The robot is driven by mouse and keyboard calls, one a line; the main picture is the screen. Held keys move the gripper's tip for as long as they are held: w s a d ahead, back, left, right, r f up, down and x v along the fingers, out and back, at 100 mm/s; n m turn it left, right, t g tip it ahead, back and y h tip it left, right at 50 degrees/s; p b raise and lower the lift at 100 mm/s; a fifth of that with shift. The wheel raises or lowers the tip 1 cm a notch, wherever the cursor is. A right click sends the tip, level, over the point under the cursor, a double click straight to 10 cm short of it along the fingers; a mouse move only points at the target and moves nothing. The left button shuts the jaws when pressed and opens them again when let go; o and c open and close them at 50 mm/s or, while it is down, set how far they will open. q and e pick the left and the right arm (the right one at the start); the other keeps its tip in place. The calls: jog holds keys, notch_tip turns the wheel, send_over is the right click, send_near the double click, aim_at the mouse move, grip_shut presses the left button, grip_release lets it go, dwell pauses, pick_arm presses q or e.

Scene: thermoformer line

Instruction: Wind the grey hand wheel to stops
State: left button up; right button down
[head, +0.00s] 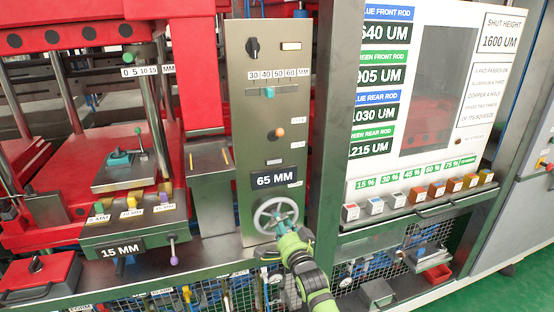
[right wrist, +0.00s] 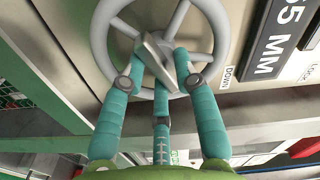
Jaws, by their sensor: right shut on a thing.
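The grey hand wheel (head: 257,219) sits low on the upright metal panel, below a dark display (head: 275,179) reading 65 MM. In the right wrist view the spoked wheel (right wrist: 222,27) fills the top middle. My right gripper (head: 284,222) is at the wheel's lower right in the head view. Its teal fingers (right wrist: 160,65) are closed around a flat grey piece at the wheel, which looks like its grip or a spoke. A DOWN label (right wrist: 228,74) is beside the rim. A teal pointer (head: 269,92) stands under a 30 to 60 MM scale. My left gripper is out of view.
A steel post (head: 329,130) rises just right of the panel. A steel rail (head: 180,275) runs below the wheel, with wire mesh under it. A 15 MM unit (head: 125,232) with coloured knobs is at left. Several coloured buttons (head: 436,190) line the right console.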

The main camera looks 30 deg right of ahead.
jog(key=shift+w+a+r+t, duration=0.1)
jog(key=shift+w+r+t, duration=0.2)
jog(key=shift+r, duration=0.4)
jog(key=shift+m, duration=1.4)
jog(key=shift+m+p, duration=0.3)
jog(key=shift+p, duration=0.05)
jog(key=c, duration=1)
grip_release()
jog(key=shift+w+a, duration=0.1)
jog(key=shift+o, duration=0.2)
jog(key=shift+w+f, duration=0.35)
jog(key=shift+w, duration=0.05)
jog(key=shift+s, duration=0.1)
jog(key=v, duration=1.2)
jog(key=shift+f, duration=0.15)
